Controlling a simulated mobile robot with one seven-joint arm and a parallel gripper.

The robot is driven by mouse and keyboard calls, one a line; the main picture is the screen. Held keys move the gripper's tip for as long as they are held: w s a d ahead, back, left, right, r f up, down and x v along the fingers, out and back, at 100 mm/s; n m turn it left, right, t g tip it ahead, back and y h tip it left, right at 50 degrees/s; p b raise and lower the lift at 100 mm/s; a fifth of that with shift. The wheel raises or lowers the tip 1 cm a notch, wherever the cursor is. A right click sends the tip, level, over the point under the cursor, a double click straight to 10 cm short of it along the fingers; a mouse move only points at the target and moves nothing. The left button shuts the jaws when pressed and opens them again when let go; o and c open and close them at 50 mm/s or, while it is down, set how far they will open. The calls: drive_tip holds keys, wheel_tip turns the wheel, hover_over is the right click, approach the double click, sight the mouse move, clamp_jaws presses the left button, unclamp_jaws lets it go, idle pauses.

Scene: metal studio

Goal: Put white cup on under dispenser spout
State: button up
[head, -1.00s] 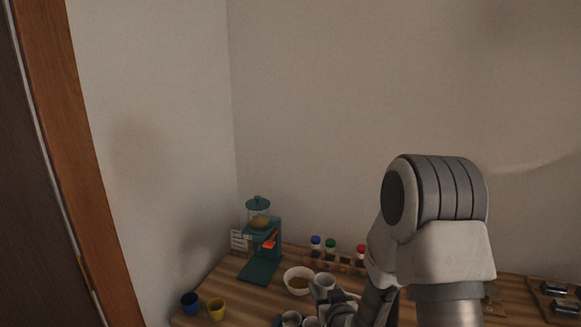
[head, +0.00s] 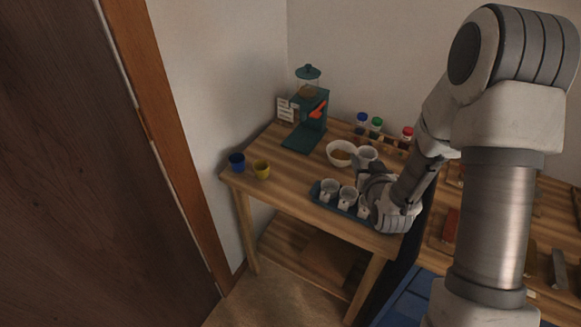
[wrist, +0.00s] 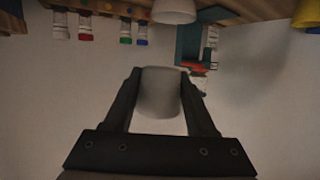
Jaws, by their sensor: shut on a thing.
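My gripper (wrist: 163,98) is shut on a white cup (wrist: 160,90), which sits between the two fingers in the wrist view. In the head view the held white cup (head: 366,156) is beside the bowl, and my wrist partly hides the fingers. The teal dispenser (head: 322,97) stands at the back left of the table, with an orange-red spout part (head: 318,109) above its flat base (head: 303,138). The base looks empty. The dispenser also shows in the upside-down wrist view (wrist: 188,42), apart from the cup.
A white bowl (head: 339,148) with brown contents lies between gripper and dispenser. A teal tray (head: 317,198) holds several white cups at the front. Blue (head: 237,162) and yellow (head: 262,169) cups stand left. Bottles with coloured caps (head: 376,125) line the back.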

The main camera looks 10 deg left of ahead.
drive_tip(key=shift+w+a+f+n+g+y+b, duration=0.3)
drive_tip(key=shift+a+f+n+y+b, duration=0.5)
drive_tip(key=shift+a, duration=0.95)
drive_tip(key=shift+w+a+f+n+g+y+b, duration=0.1)
drive_tip(key=shift+w+a+f+n+y+b, duration=0.3)
drive_tip(key=shift+a+b, duration=1)
drive_tip(key=shift+w+a+f+n+g+y+b, duration=0.2)
drive_tip(key=shift+w+a+f+n+y+b, duration=0.35)
drive_tip(key=shift+a, duration=1.5)
drive_tip(key=shift+s, duration=0.15)
drive_tip(key=b, duration=0.2)
hover_over(283, 188)
wheel_tip(283, 188, down, 7)
drive_tip(key=shift+f+b, duration=0.6)
drive_tip(key=shift+f, duration=1.2)
drive_tip(key=shift+f+b, duration=0.2)
drive_tip(key=shift+b, duration=0.1)
drive_tip(key=o, duration=1.3)
drive_tip(key=shift+s+r+p, duration=0.1)
drive_tip(key=shift+r+p, duration=0.05)
drive_tip(key=shift+p, duration=0.6)
